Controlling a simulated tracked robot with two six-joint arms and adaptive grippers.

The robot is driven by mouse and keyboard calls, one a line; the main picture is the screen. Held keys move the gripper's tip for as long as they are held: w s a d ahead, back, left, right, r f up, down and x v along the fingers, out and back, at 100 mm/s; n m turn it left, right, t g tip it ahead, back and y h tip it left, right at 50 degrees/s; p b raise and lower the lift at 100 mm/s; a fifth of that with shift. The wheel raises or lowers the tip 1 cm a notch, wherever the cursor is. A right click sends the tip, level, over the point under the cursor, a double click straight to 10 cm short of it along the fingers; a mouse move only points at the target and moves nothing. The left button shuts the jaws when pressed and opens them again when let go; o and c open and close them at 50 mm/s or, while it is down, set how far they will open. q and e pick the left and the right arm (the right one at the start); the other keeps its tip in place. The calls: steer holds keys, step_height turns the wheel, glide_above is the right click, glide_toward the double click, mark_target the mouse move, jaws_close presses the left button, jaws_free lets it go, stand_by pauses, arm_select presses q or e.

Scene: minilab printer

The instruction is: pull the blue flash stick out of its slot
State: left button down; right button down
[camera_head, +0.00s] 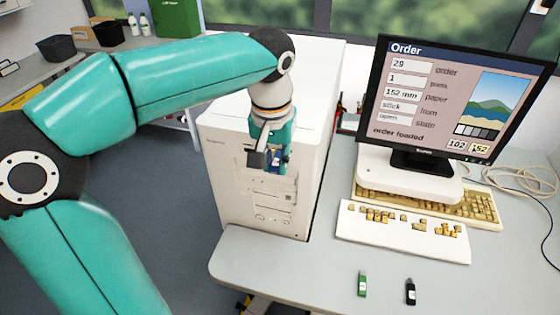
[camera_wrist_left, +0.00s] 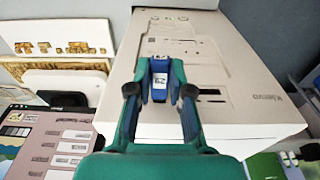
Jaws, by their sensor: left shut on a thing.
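The blue flash stick (camera_wrist_left: 159,80) is between the two fingers of my left gripper (camera_wrist_left: 160,92) in the left wrist view. It has a pale label with dark marks. The gripper is shut on it. In the head view my left gripper (camera_head: 271,160) is at the front of the white printer tower (camera_head: 265,208), and a bit of the blue stick (camera_head: 285,157) shows beside the fingers. The stick is at the tower's front panel; I cannot tell how much of it sits in the slot. My right gripper is not in view.
A monitor (camera_head: 447,105) with an order screen stands right of the tower, with a keyboard (camera_head: 400,231) in front. A green stick (camera_head: 362,284) and a black stick (camera_head: 410,291) lie on the front of the desk (camera_head: 300,275). The desk between tower and sticks is clear.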

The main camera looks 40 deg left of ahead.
arm_select(q)
steer(key=shift+d, duration=0.1)
steer(key=shift+s, duration=0.2)
steer(key=shift+s+d, duration=0.2)
steer(key=shift+s, duration=0.1)
steer(key=shift+s+d+b, duration=0.2)
steer(key=shift+s+d, duration=0.05)
steer(key=shift+s, duration=0.25)
steer(key=shift+s+d+b, duration=0.15)
steer(key=shift+s+d, duration=0.1)
steer(key=shift+s, duration=0.25)
stand_by(0.3)
